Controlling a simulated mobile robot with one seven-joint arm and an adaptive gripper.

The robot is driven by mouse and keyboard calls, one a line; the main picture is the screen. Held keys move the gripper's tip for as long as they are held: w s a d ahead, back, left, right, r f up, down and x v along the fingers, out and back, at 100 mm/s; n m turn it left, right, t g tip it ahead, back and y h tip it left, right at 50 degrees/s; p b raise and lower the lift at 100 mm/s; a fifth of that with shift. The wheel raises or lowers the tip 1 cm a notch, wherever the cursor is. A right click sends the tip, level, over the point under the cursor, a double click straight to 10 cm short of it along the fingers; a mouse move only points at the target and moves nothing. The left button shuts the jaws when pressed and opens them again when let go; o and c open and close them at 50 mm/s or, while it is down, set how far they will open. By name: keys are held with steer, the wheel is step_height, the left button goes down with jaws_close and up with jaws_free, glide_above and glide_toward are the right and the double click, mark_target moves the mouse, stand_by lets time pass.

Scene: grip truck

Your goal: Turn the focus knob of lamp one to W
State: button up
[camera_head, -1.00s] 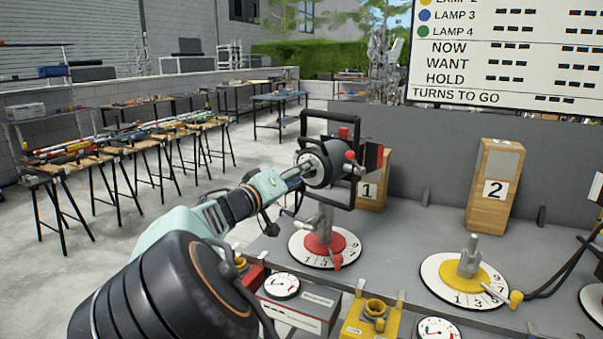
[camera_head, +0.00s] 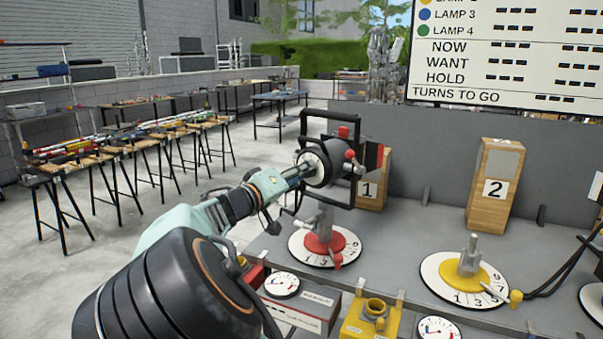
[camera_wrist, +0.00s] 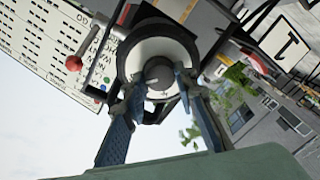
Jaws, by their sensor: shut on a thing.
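Lamp one (camera_head: 325,162) is a black lamp head in a black square yoke, above a red hub (camera_head: 325,243) on a white numbered dial. Red knobs (camera_head: 350,156) sit on its side; one red ball knob (camera_wrist: 74,63) shows in the wrist view. My gripper (camera_head: 304,170) reaches the lamp's back from the left. Marks on the ring are too small to read.
A wooden block marked 1 (camera_head: 369,187) stands behind lamp one, and one marked 2 (camera_head: 493,188) is to the right. A yellow-hubbed dial (camera_head: 467,280) is at right. Gauges and boxes (camera_head: 297,300) line the bench front. A sign board (camera_head: 505,55) hangs behind.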

steer(key=n+g+p, duration=0.1)
steer(key=n+p, duration=0.9)
steer(key=n, duration=0.6)
steer(key=shift+a+n, duration=0.1)
steer(key=shift+n, duration=0.2)
steer(key=shift+f+h, duration=0.1)
steer(key=shift+h, duration=0.2)
steer(key=o, duration=1.2)
steer(key=shift+c, duration=0.2)
steer(key=shift+a, duration=0.1)
steer(key=v, duration=1.2)
